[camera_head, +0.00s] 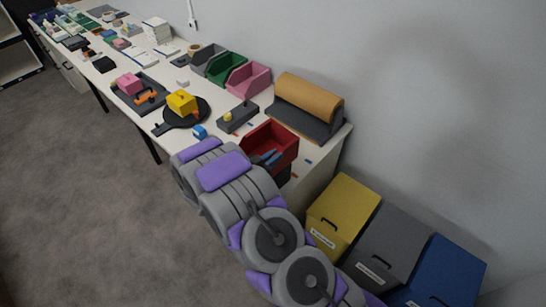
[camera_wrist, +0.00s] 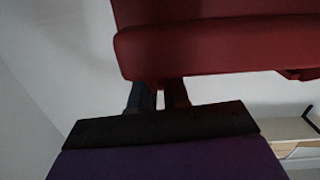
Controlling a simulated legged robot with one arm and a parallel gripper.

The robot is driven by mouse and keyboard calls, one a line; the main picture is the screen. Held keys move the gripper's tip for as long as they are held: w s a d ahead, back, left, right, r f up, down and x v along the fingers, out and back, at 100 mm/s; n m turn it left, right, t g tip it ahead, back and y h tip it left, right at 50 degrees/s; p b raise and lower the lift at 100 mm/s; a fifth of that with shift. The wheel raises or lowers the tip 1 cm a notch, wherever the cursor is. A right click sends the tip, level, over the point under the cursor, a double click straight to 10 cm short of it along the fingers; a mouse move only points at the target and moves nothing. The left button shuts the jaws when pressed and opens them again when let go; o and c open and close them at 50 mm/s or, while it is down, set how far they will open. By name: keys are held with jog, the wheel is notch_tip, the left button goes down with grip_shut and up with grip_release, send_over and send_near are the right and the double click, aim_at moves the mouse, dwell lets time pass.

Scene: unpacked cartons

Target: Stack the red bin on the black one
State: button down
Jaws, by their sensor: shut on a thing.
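The red bin (camera_head: 272,138) is an open-fronted box at the near end of the white table, and it looks upright. My gripper (camera_head: 272,158) is shut on its near lower edge. In the wrist view the red bin (camera_wrist: 220,45) fills the top, with my gripper's fingers (camera_wrist: 158,96) reaching up to its lip. A dark shape (camera_head: 284,175) shows just below the red bin, mostly hidden by my arm. It may be the black bin, and I cannot tell whether the two touch.
Dark grey (camera_head: 207,58), green (camera_head: 225,67) and pink (camera_head: 249,79) bins line the table's wall side. A brown roll (camera_head: 309,97) on a dark base stands right behind the red bin. Yellow (camera_head: 343,213), grey (camera_head: 393,245) and blue (camera_head: 440,275) lidded boxes stand beyond the table end.

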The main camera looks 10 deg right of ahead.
jog(key=shift+f, duration=0.7)
jog(key=c, duration=1)
grip_release()
jog(key=shift+c, duration=0.2)
jog(key=shift+a, duration=0.15)
jog(key=v, duration=1.7)
jog(key=shift+f+p, duration=0.25)
jog(key=shift+p, duration=0.2)
jog(key=shift+s+a, duration=0.1)
